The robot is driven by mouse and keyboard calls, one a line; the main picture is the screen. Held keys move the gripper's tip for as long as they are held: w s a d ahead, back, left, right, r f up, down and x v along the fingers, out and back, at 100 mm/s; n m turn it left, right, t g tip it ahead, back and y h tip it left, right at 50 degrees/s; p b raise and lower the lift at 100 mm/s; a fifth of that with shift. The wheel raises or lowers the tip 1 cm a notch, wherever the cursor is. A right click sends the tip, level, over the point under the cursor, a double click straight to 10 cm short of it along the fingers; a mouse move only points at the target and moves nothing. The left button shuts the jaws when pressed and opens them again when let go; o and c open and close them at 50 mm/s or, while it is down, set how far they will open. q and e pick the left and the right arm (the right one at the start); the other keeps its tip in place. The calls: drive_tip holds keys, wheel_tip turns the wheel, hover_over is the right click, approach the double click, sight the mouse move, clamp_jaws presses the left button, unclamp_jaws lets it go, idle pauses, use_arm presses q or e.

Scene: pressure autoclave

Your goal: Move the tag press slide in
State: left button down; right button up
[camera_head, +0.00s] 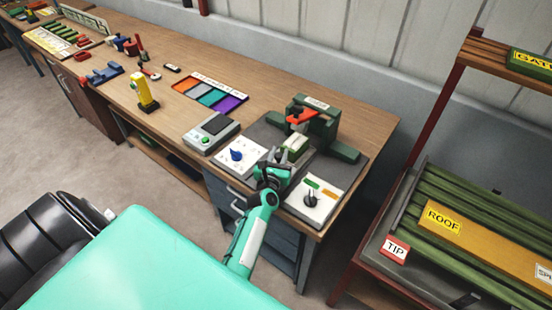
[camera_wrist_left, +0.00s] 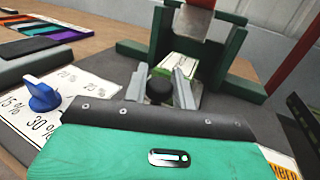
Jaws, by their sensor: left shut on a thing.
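The tag press (camera_head: 318,122) is a dark green frame with a red part on it, standing on a grey base plate at the right end of the bench. Its slide (camera_head: 295,147), a pale green block with a dark round knob (camera_wrist_left: 160,90), lies in front of the frame. My left gripper (camera_head: 279,166) is at the front of the slide. In the left wrist view its two grey fingers (camera_wrist_left: 161,88) stand on either side of the knob, shut on it. My right gripper is not in view.
A white panel with a blue knob (camera_head: 237,155) is left of the press, and a white panel with a black knob (camera_head: 311,201) is right of it. A grey device (camera_head: 211,132) and a coloured strip (camera_head: 211,95) lie farther left. A rack (camera_head: 447,185) stands at the right.

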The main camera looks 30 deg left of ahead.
use_arm(q)
drive_tip(key=c, duration=1.2)
unclamp_jaws()
drive_tip(key=shift+w, duration=0.1)
drive_tip(key=shift+o, duration=0.2)
drive_tip(key=shift+w, duration=0.15)
drive_tip(key=v, duration=1.3)
drive_tip(key=shift+s+d, duration=0.15)
drive_tip(key=shift+s, duration=0.2)
